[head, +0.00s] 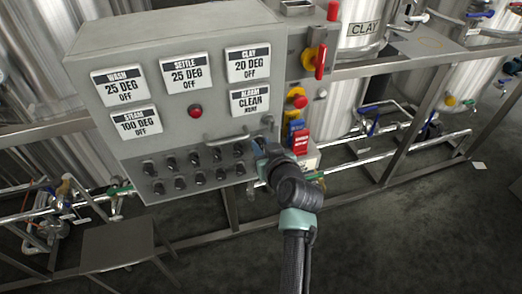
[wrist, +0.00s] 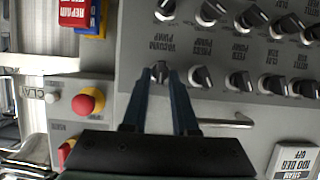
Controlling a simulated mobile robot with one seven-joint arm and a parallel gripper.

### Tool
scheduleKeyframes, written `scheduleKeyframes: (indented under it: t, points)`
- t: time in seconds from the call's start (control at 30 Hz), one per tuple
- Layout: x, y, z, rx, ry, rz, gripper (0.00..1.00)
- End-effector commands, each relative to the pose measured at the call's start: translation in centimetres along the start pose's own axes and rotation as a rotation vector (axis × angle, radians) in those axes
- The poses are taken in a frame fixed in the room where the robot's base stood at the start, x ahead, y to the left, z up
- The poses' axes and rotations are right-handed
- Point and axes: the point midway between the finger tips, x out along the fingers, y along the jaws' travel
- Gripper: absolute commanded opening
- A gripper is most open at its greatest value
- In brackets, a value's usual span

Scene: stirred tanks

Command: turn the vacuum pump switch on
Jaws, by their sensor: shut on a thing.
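My gripper (head: 262,148) is at the right end of the upper knob row on the grey control panel (head: 150,55). In the wrist view my gripper (wrist: 160,76) has its two dark fingers closed around a small black knob, the vacuum pump switch (wrist: 160,70). The label "VACUUM PUMP", upside down in that view, is right beside this knob. The fingers cover part of the knob, so its exact turn is hard to tell. In the head view my gripper hides the switch.
Several similar black knobs (wrist: 202,77) sit close beside my fingers in two rows. A metal handle bar (wrist: 226,122) and a red button on yellow (wrist: 88,102) are nearby. Steel tanks (head: 350,55) and pipes stand behind.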

Motion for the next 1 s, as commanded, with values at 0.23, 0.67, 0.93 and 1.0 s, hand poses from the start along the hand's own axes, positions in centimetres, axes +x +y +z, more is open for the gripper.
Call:
scheduleKeyframes:
  t: [0.23,0.67,0.93,1.0]
  points:
    - [0.15,0.38,0.39,0.211,0.0,-0.086,0.0]
    - [0.14,0.63,0.37,0.454,-0.002,-0.188,0.0]
    - [0.1,0.67,0.35,0.507,-0.003,-0.209,0.0]
    - [0.1,0.67,0.34,0.511,-0.003,-0.211,0.0]
